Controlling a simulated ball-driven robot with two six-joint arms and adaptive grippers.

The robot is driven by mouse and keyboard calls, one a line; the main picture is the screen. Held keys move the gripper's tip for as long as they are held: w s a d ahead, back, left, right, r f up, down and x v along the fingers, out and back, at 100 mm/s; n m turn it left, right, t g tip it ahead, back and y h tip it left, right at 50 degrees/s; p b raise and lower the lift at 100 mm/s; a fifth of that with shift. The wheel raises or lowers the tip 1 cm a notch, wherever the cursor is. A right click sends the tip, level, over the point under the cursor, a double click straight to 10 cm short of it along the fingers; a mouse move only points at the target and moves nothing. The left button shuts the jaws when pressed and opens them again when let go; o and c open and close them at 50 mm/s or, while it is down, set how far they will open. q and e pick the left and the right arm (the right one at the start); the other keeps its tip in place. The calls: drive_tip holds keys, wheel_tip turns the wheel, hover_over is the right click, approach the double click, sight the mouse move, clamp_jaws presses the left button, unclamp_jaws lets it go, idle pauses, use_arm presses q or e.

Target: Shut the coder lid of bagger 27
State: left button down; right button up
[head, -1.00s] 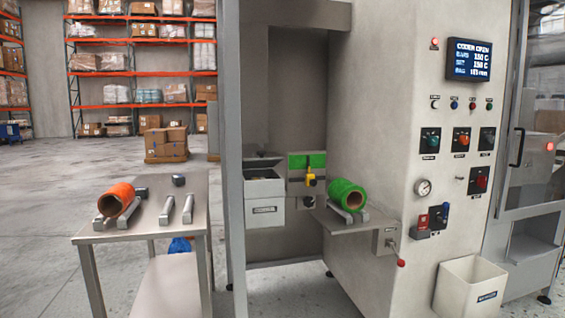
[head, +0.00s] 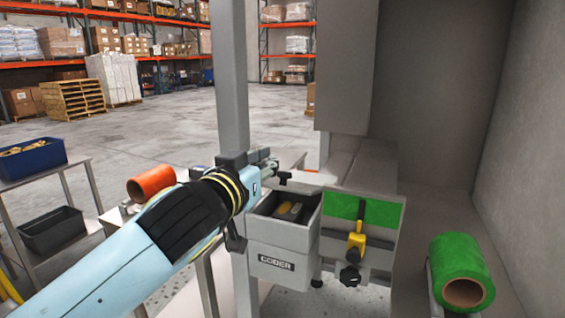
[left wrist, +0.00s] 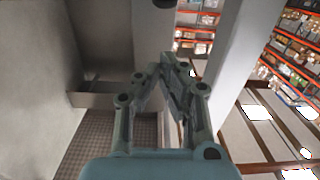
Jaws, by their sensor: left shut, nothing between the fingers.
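The coder of the bagger is a grey box marked CODER (head: 285,240), near the middle of the head view. Its top is open, and a dark inside with a yellowish part shows. I cannot clearly make out the raised lid; my left gripper is close to where its hinge side would be. My left gripper (head: 270,166) is shut and empty, above and behind the box's back left edge. In the left wrist view its fingers (left wrist: 168,65) are drawn together with nothing between them. Whether it touches the coder cannot be told. My right gripper is not in view.
A grey upright post (head: 232,90) stands close behind my left arm. Green film (head: 365,209) and a yellow clamp (head: 356,241) are just right of the coder. A green roll (head: 455,262) lies further right. An orange roll (head: 150,184) lies on the table at left.

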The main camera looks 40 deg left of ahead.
use_arm(q)
drive_tip(key=r, duration=0.1)
drive_tip(key=p, duration=0.3)
hover_over(283, 176)
drive_tip(key=w, duration=0.2)
drive_tip(key=shift+s+a+r, duration=0.1)
drive_tip(key=shift+s+a, duration=0.15)
drive_tip(key=shift+a, duration=0.05)
drive_tip(key=f, duration=0.1)
drive_tip(key=s+f, duration=0.1)
drive_tip(key=f, duration=0.1)
drive_tip(key=shift+d, duration=0.1)
drive_tip(key=shift+s+d+f, duration=0.15)
drive_tip(key=shift+s+f, duration=0.1)
drive_tip(key=shift+f, duration=0.35)
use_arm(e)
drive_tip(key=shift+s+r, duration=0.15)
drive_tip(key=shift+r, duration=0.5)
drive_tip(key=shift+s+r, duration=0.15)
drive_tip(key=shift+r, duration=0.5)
use_arm(q)
drive_tip(key=shift+b, duration=0.3)
